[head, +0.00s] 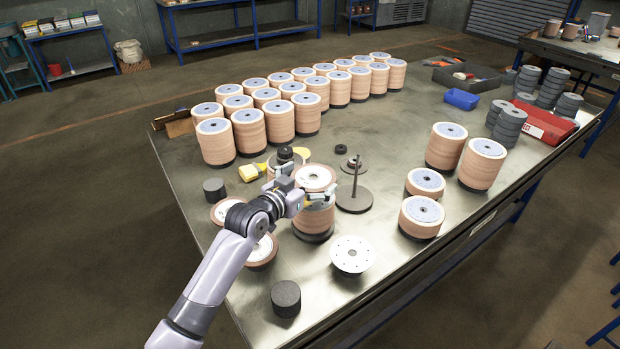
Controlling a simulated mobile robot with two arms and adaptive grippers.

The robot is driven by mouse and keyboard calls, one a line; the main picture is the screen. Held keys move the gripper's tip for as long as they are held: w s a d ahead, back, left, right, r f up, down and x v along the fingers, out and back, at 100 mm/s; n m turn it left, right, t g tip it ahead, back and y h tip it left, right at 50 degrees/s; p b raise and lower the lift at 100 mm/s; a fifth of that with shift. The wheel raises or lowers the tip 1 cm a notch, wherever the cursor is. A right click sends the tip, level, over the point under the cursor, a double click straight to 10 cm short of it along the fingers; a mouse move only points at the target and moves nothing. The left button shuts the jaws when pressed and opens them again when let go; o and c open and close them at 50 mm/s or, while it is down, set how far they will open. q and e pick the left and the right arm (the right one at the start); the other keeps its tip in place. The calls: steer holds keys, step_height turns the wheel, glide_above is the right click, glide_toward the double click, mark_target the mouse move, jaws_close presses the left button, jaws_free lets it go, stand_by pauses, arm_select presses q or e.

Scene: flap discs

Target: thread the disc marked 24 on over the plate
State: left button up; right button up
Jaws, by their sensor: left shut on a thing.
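My left gripper (308,193) reaches in from the lower left and is shut on a tan flap disc (315,177) with a pale top. The held disc is over or against a short tan stack (314,222); I cannot tell whether they touch. No number can be read on it. A dark round base plate with an upright spindle (355,198) stands just right of the gripper, its post bare. A white round plate with small holes (352,254) lies nearer the front. My right gripper is not in view.
Rows of tall disc stacks (247,131) fill the table's back. Dark cylinders (286,298) and flat discs (262,252) lie near my arm. The table's centre right is clear.

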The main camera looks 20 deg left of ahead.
arm_select(q)
steer(key=shift+f+b, duration=0.5)
steer(key=shift+f, duration=0.45)
steer(key=shift+f+b, duration=0.6)
steer(key=shift+f, duration=0.4)
steer(key=o, duration=0.9)
steer(key=v, duration=1.2)
steer(key=shift+a, duration=0.1)
